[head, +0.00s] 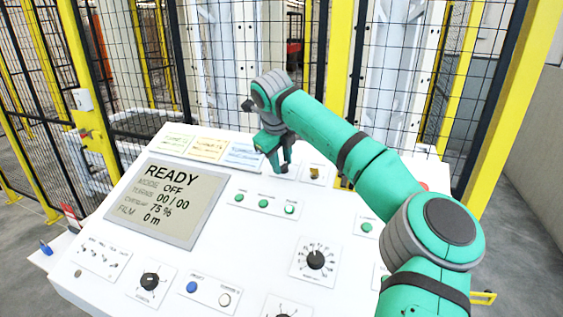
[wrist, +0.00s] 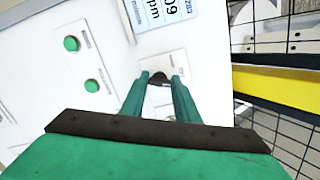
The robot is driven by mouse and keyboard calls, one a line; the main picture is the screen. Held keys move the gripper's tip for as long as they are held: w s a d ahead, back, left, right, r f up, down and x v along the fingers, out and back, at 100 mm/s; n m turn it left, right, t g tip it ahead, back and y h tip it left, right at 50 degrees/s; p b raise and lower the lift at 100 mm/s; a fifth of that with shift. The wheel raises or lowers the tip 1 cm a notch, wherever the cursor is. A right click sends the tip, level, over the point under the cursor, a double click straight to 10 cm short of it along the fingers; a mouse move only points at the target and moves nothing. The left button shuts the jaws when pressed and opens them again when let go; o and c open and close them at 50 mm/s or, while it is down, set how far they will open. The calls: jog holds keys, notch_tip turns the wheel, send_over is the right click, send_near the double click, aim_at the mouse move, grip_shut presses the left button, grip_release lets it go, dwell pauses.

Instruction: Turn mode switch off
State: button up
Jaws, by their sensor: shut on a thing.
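My green gripper (head: 284,169) points down at the back of the panel, right of the pale blue card (head: 243,155). In the wrist view the fingers (wrist: 161,80) are around a small dark switch (wrist: 160,77) on a light plate (wrist: 163,64) and shut on it. Its label is too small to read, and the fingers hide part of it. A small plate with a brownish part (head: 315,174) shows just right of the fingers in the head view.
Green buttons (head: 264,203) lie in front of the gripper. Black dials (head: 315,260), a blue button (head: 192,287) and small toggles (head: 97,254) sit nearer the front. A red button (head: 424,186) is partly hidden by my arm. Black mesh fencing with yellow posts (head: 338,60) stands close behind the panel.

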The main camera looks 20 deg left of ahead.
jog(key=shift+d+n+g, duration=0.1)
jog(key=shift+n+g, duration=0.2)
jog(key=shift+n, duration=1.9)
jog(key=o, duration=1)
jog(key=shift+o, duration=0.2)
jog(key=v, duration=1)
jog(key=shift+s+r, duration=0.2)
jog(key=shift+r, duration=0.15)
jog(key=shift+s, duration=0.1)
